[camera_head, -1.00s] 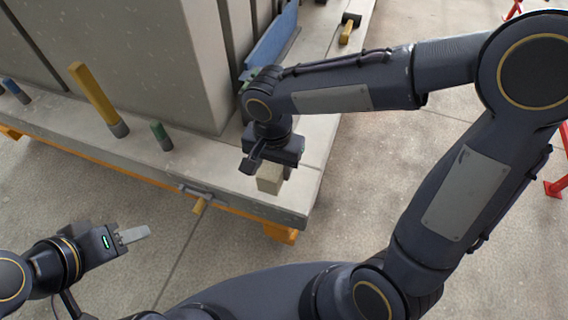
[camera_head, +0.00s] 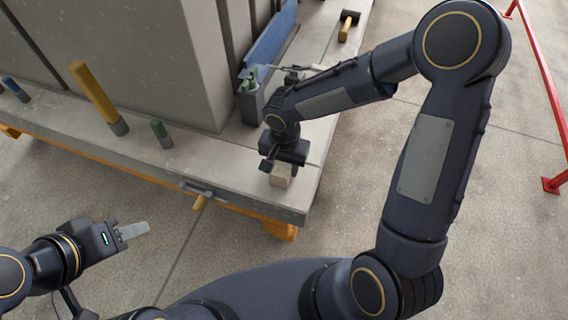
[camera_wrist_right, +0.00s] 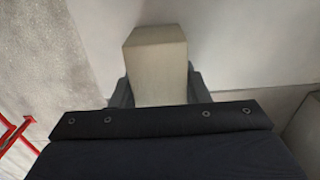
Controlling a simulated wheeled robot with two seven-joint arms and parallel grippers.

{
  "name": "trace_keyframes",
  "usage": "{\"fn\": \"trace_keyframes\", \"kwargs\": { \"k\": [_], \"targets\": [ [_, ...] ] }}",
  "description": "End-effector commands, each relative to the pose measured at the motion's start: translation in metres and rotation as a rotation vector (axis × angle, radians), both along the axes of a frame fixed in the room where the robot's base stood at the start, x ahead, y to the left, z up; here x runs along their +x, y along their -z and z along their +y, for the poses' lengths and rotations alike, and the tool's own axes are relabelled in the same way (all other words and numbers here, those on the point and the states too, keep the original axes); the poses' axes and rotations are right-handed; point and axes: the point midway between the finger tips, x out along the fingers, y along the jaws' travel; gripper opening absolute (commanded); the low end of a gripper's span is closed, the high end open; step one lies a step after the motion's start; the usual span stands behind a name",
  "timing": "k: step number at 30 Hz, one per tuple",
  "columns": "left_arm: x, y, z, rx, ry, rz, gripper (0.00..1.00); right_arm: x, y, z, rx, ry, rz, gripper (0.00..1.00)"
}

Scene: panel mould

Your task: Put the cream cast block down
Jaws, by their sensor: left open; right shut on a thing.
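The cream cast block (camera_head: 281,175) is at the front right corner of the grey panel mould bed (camera_head: 262,201). It also fills the upper middle of the right wrist view (camera_wrist_right: 156,62). My right gripper (camera_head: 280,166) is above the block and shut on it, with a finger on each side. The block is at or just above the bed surface; I cannot tell whether it touches. My left gripper (camera_head: 134,231) is open and empty, low at the left over the floor, apart from the mould.
A tall grey panel (camera_head: 150,60) stands behind. A grey holder with green-topped items (camera_head: 250,100) is beside the right arm. A yellow bar (camera_head: 98,95), a green peg (camera_head: 161,133) and a blue peg (camera_head: 15,89) stand on the bed. A mallet (camera_head: 347,26) lies at the back. A red rail (camera_head: 543,90) is at the right.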

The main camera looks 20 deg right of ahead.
Motion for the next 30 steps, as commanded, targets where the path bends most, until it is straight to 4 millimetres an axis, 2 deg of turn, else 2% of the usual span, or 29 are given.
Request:
{"fn": "trace_keyframes", "kwargs": {
  "k": [5, 6, 11, 19, 23, 26, 30],
  "targets": [
    [0.0, 0.005, 0.0, 0.0, 0.0, 0.0, 0.43, 0.0, 0.004, 0.0, 0.0, 0.001, -0.001, 0.11],
    [0.0, 0.005, 0.0, 0.0, 0.0, 0.0, 0.43, 0.0, 0.004, 0.0, 0.0, 0.001, 0.0, 0.43],
    [0.0, 0.004, 0.0, 0.0, 0.0, 0.0, 0.43, 0.0, 0.003, 0.0, 0.0, 0.001, 0.0, 0.63],
    [0.0, 0.003, 0.0, 0.0, 0.0, 0.0, 0.43, 0.0, 0.002, 0.0, 0.0, 0.0, 0.0, 0.63],
    [0.0, -0.002, 0.0, 0.0, 0.0, 0.0, 0.43, 0.001, -0.006, 0.0, 0.0, 0.0, -0.002, 0.63],
    [0.0, -0.001, 0.0, 0.0, 0.0, 0.0, 0.43, 0.002, -0.022, 0.0, 0.001, 0.002, -0.006, 0.63],
    [0.0, -0.002, 0.0, 0.0, 0.0, 0.0, 0.43, 0.002, -0.053, 0.001, 0.001, 0.002, -0.008, 0.63]
  ]
}}
